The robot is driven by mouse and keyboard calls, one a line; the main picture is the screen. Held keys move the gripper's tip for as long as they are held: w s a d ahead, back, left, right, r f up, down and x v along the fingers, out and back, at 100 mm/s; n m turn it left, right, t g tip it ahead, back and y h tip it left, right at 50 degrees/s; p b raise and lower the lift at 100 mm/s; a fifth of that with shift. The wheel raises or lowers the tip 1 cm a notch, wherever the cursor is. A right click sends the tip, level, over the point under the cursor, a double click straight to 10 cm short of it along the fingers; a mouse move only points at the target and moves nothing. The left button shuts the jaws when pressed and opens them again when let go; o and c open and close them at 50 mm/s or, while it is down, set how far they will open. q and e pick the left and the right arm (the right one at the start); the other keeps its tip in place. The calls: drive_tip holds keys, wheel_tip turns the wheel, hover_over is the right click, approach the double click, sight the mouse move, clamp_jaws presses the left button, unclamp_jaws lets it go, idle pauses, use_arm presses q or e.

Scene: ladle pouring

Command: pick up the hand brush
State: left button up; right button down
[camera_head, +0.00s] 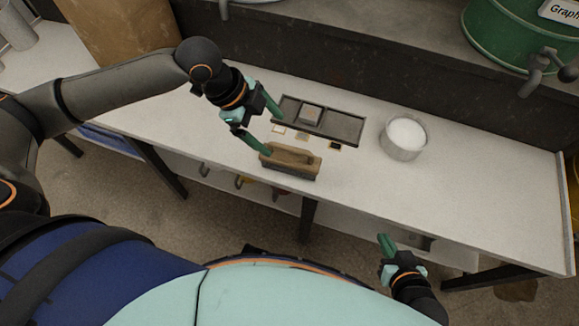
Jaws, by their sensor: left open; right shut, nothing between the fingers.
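The hand brush (293,160), with a brown wooden top and darker bristles below, rests on the white bench (475,195) near its front edge. My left gripper (273,133) comes in from the upper left with its green fingers spread. One fingertip is close to the brush's left end and the other is further back, by the dark tray. I cannot tell whether the near finger touches the brush. My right gripper (385,243) is shut and empty, in front of the bench and well away from the brush.
A dark tray (343,127) with a small block (312,114) lies behind the brush, with small pale and dark pieces between them. A metal pot (404,138) of white contents stands to the right. The bench's right end is clear. A green drum (510,40) stands behind.

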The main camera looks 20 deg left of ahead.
use_arm(q)
drive_tip(key=b, duration=0.2)
hover_over(296, 159)
drive_tip(key=s+a, duration=0.1)
drive_tip(key=a, duration=0.2)
wheel_tip(296, 159, down, 6)
drive_tip(key=shift+r, duration=0.1)
drive_tip(key=shift+w+d+f, duration=0.1)
drive_tip(key=shift+d+f, duration=0.15)
drive_tip(key=shift+f, duration=0.2)
drive_tip(key=b+x, duration=0.1)
drive_tip(key=x, duration=0.3)
drive_tip(key=shift+d+f+b, duration=0.1)
drive_tip(key=shift+d+b, duration=0.15)
drive_tip(key=shift+b, duration=0.1)
drive_tip(key=shift+d+f, duration=0.15)
drive_tip(key=shift+f, duration=0.15)
drive_tip(key=shift+c, duration=0.2)
drive_tip(key=c, duration=0.9)
clamp_jaws()
